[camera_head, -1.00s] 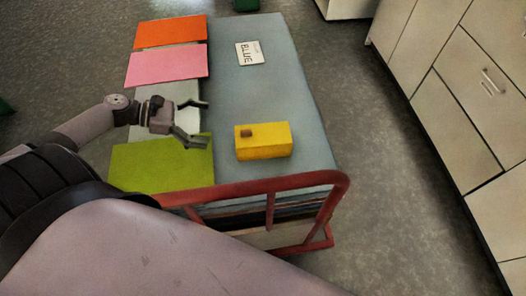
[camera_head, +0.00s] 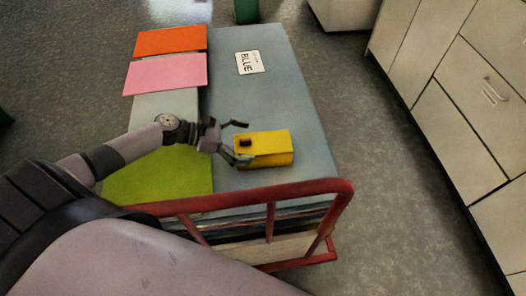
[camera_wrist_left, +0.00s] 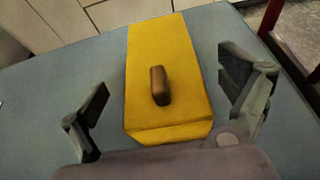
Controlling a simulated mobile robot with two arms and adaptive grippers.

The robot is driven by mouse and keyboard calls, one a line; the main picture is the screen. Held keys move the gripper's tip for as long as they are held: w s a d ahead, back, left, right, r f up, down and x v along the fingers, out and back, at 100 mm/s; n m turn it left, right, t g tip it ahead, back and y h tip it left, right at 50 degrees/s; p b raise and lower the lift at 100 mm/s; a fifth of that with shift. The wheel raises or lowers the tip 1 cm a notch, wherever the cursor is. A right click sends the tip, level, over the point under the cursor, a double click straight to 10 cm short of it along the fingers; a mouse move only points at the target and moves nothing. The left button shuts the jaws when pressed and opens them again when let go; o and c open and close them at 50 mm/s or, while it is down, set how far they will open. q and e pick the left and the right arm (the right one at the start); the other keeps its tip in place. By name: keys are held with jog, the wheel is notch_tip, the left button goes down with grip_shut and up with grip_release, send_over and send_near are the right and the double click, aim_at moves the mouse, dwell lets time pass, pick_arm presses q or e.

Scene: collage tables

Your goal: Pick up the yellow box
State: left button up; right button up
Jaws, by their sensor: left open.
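The yellow box (camera_head: 268,148) lies on the grey-blue table top (camera_head: 262,100), near its front right part. A small brown knob (camera_head: 246,142) shows on the box. My left gripper (camera_head: 241,141) is open at the left end of the box. In the left wrist view the yellow box (camera_wrist_left: 168,70) lies between the two open fingers (camera_wrist_left: 165,105), with a gap to the finger on the left. The brown knob (camera_wrist_left: 160,86) is near the middle of that view. Whether the right finger touches the box is not clear. My right gripper is not in view.
Orange (camera_head: 172,38), pink (camera_head: 166,73) and green (camera_head: 160,176) sheets lie along the table's left side. A red rail (camera_head: 270,191) runs along the front edge. Cream cabinets (camera_head: 445,110) stand at the right, across open floor.

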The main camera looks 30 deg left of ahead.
aim_at(261, 143)
pick_arm(q)
jog(key=x, duration=0.5)
jog(key=shift+w+d+r, duration=0.2)
jog(key=shift+s, duration=0.15)
jog(key=c, duration=1.7)
